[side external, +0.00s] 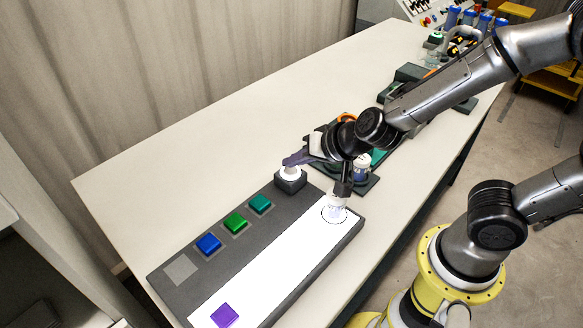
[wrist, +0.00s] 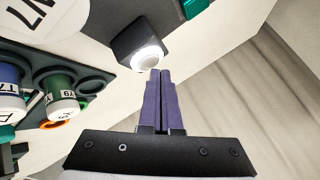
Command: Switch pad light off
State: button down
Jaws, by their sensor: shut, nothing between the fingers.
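The light pad (side external: 255,262) is a long panel glowing bright white, set in a dark grey base (side external: 215,240). A dark box with a round white button (side external: 291,171) stands at the base's far end. The button also shows in the wrist view (wrist: 149,58), with a glowing ring. My gripper (side external: 288,161) has purple fingers, shut together and empty. Its tips are right at the button in the side view. In the wrist view the fingertips (wrist: 160,72) end just beside the button's edge; I cannot tell whether they touch.
Blue (side external: 208,243), green (side external: 235,222) and teal (side external: 260,203) squares sit in a row on the base, beside an empty grey square. A rack with capped vials (wrist: 58,95) is close by.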

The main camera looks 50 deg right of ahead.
aim_at(295, 173)
jog(key=shift+f, duration=0.15)
dwell(0.5)
jog(key=shift+f, duration=0.3)
jog(key=shift+r, duration=0.4)
dwell(0.4)
jog(key=shift+r, duration=3)
